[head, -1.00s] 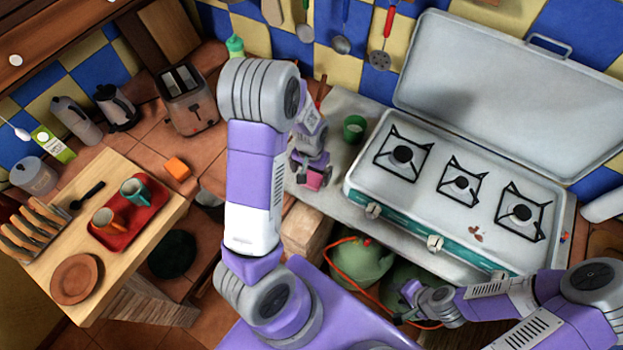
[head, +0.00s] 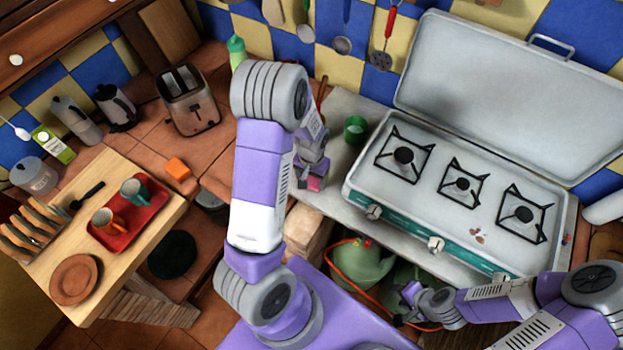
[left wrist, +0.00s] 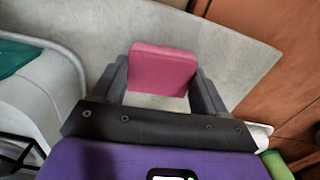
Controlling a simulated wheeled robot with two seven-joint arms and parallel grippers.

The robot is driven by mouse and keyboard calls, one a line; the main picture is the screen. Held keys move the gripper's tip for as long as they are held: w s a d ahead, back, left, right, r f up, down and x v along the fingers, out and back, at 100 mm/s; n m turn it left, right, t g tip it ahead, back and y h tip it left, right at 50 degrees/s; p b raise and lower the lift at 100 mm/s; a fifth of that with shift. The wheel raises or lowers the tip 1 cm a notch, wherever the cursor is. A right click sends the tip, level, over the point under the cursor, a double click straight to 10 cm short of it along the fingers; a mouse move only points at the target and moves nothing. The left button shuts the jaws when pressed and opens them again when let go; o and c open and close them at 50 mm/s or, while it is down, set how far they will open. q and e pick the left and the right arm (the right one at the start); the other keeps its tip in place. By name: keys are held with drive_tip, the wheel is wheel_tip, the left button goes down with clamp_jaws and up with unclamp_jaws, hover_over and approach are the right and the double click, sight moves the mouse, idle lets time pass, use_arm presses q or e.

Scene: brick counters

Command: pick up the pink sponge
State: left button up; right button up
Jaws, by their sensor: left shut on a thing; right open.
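The pink sponge (left wrist: 162,70) is a small block between the two dark fingers of my left gripper (left wrist: 160,78) in the left wrist view. The fingers are shut on its sides. In the head view the sponge (head: 315,184) is a small pink patch at my left gripper (head: 312,180), partly hidden by the gripper and arm, over the left part of the grey counter (head: 338,202). I cannot tell whether it touches the counter. My right gripper (head: 404,303) is open and empty, low in the head view, in front of the stove.
A camping stove (head: 440,244) with its lid raised stands right of the sponge. A green cup (head: 355,129) is close behind it. An orange block (head: 177,169) and a toaster (head: 188,98) are on the tiled counter to the left. Utensils hang on the wall.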

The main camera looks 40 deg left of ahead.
sight(312, 179)
use_arm(q)
wheel_tip(312, 179, up, 10)
drive_tip(key=p, duration=0.1)
idle(0.4)
